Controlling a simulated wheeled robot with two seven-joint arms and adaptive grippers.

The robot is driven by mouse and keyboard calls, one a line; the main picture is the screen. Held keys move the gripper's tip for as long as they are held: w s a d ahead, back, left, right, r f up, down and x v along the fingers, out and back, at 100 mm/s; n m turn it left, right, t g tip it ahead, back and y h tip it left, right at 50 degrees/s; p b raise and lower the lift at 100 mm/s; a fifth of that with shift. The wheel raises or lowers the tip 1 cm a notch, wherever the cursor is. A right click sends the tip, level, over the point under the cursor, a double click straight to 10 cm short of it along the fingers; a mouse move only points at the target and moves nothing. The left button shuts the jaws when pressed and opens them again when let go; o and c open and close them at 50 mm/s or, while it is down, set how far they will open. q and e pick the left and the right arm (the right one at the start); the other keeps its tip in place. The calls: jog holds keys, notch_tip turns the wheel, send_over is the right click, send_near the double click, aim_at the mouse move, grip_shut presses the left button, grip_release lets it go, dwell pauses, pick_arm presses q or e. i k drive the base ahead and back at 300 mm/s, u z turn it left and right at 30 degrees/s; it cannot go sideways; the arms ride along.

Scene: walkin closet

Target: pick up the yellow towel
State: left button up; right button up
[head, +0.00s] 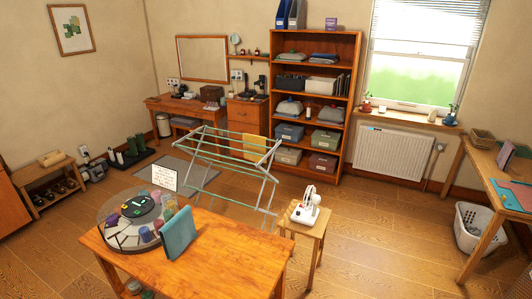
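The yellow towel (255,148) hangs on the right end of a folding drying rack (207,147) with pale green rails, beyond the orange wooden table. It is small in the picture, and the rack stands in front of the shelf and drawers. Neither of my grippers shows in the head view, so nothing can be seen of what they hold.
A wooden table (225,262) in the foreground carries a round organizer (110,229) and a teal upright item (178,234). A stool (304,231) with a white device stands right of the rack. Open floor (375,235) lies to the right, before a laundry basket (476,226).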

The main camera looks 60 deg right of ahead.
aim_at(259, 141)
jog(key=z, duration=3.05)
jog(key=i, duration=5.75)
jog(key=u, duration=2.25)
jog(key=i, duration=1.85)
